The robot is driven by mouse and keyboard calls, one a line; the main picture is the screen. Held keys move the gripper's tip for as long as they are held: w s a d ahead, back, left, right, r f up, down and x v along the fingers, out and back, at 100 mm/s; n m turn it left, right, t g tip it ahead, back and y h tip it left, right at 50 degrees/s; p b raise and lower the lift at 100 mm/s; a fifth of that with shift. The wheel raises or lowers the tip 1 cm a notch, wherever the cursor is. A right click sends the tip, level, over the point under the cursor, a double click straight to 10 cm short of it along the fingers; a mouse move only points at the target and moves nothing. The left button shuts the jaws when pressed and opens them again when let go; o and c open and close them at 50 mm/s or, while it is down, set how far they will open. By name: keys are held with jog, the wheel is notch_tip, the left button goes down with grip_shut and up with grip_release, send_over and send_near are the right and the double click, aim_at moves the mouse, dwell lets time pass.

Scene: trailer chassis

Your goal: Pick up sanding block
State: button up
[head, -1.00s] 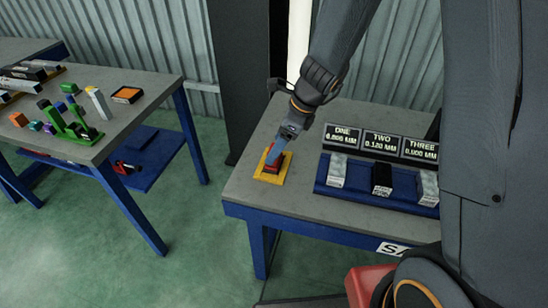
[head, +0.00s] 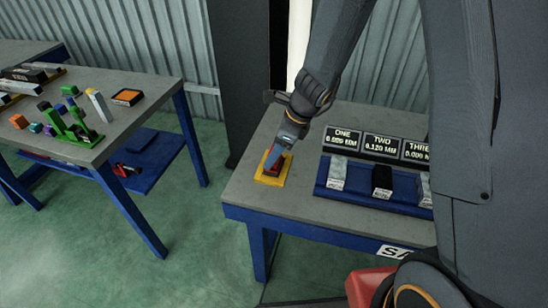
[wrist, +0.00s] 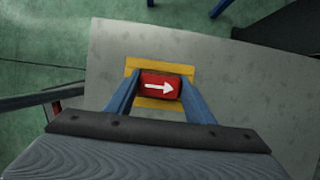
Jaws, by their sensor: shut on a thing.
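The sanding block (wrist: 160,87) is red with a white arrow pointing right in the wrist view. It sits over a yellow pad (wrist: 160,65) on the grey bench top. My gripper (wrist: 161,88) has its two blue fingers on either side of the block and is shut on it. In the head view my gripper (head: 274,158) points down at the yellow pad (head: 268,179) near the left end of the bench, and the fingers partly hide the red block (head: 275,167). I cannot tell whether the block is lifted off the pad.
A blue rack (head: 359,190) with several blocks and displays labelled ONE, TWO and THREE stands right of the pad. A second bench (head: 140,88) on the left holds green, orange and other small parts. Green floor (head: 200,225) lies between the benches.

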notch_tip(320, 180, up, 10)
jog(key=shift+r+p, duration=0.1)
jog(key=shift+p, duration=0.3)
